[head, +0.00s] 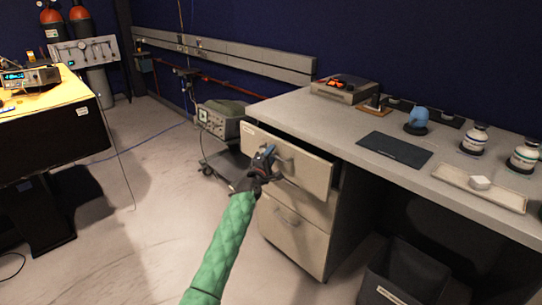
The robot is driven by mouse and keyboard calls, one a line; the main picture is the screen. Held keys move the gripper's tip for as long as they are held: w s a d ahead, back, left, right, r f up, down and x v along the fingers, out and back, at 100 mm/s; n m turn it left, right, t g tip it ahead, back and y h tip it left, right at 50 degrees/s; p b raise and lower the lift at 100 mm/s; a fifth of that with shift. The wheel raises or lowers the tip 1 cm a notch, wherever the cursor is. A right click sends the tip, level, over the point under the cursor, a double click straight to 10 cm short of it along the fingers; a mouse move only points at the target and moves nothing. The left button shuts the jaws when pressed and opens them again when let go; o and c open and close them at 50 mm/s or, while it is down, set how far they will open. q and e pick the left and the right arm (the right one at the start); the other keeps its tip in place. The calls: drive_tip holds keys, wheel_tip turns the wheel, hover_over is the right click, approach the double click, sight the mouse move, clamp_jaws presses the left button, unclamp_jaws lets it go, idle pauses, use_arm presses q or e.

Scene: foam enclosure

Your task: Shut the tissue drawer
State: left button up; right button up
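The tissue drawer, which I take to be the top drawer (312,172) of the desk pedestal, stands pulled out from under the desk top. Its pale front has a small label at the left and a handle near its middle. My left gripper (268,156) is in front of this drawer front, close to the handle. I cannot tell whether it touches the drawer, or how far its fingers are apart. The green-sleeved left arm comes up from the bottom of the picture. My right gripper is not in view. The drawer's inside is mostly hidden.
Closed lower drawers (292,228) sit below. The desk top (350,125) carries a dark mat (394,149), a tray (460,184) and several bottles. A dark bin (405,275) stands under the desk. A cart with an instrument (222,120) is behind the drawers.

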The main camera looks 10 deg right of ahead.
use_arm(q)
drive_tip(key=shift+s, duration=0.1)
drive_tip(key=v, duration=0.7)
drive_tip(key=shift+s+a, duration=0.2)
drive_tip(key=shift+s, duration=0.05)
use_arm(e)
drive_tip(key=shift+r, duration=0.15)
